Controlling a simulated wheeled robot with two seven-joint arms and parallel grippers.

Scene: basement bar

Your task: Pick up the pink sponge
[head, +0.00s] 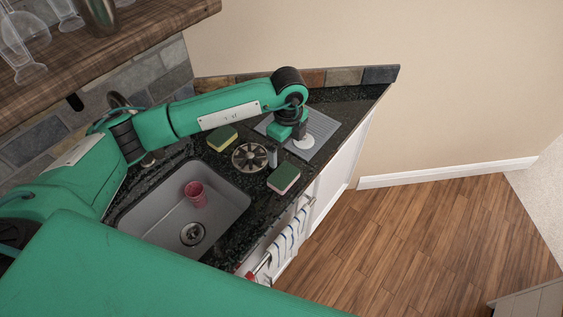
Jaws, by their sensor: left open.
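The pink sponge (283,181) lies on the dark counter to the right of the sink, with a green top and a pinkish side. My left gripper (285,146) points down over the counter, just above the sponge in the picture and apart from it. It is open and holds nothing that I can see; its fingers are small and hard to make out. My right gripper is not in view.
A yellow and green sponge (222,138) lies behind the sink. A round metal rack (250,157) sits between the sponges. The sink (150,219) holds a pink cup (195,194). A grey drainer (322,128) lies by the gripper. A striped towel (288,240) hangs in front.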

